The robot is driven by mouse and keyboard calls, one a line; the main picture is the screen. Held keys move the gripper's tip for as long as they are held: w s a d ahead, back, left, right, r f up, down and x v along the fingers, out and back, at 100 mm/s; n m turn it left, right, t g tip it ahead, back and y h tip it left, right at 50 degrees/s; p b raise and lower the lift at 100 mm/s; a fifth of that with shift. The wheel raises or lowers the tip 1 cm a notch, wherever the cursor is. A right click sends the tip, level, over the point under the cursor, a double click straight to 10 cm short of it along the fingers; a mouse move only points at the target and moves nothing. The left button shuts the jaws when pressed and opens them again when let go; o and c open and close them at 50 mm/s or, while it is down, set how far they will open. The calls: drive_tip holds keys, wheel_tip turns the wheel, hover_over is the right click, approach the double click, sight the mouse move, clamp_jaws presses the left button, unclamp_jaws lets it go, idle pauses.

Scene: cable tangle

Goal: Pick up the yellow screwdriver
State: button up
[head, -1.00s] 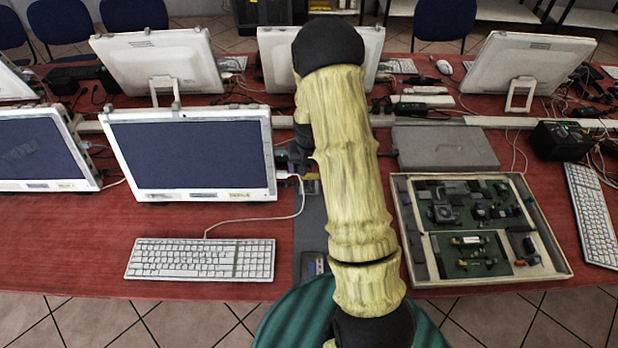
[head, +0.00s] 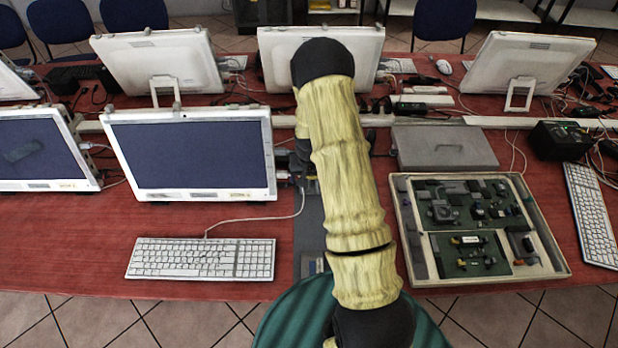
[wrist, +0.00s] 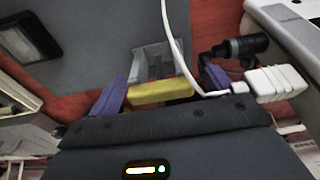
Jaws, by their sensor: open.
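The yellow screwdriver shows in the wrist view as a short yellow bar (wrist: 160,92), probably its handle; the rest of it is hidden or cannot be made out. It lies crosswise between the two purple fingers of my gripper (wrist: 162,74), close to the palm edge. The fingers are apart, one at each end of the bar. I cannot tell whether either finger touches it. In the head view my arm covers most of the space around the gripper, and I cannot make the screwdriver out clearly there.
A white cable (wrist: 172,40) crosses the wrist view beside the right finger, with a white plug (wrist: 275,84) and a black connector (wrist: 240,48) nearby. In the head view a monitor (head: 190,152) and keyboard (head: 202,259) stand left, an open parts case (head: 408,230) right.

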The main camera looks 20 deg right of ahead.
drive_tip(key=c, duration=1.1)
wheel_tip(320, 180, up, 18)
drive_tip(key=b, duration=0.1)
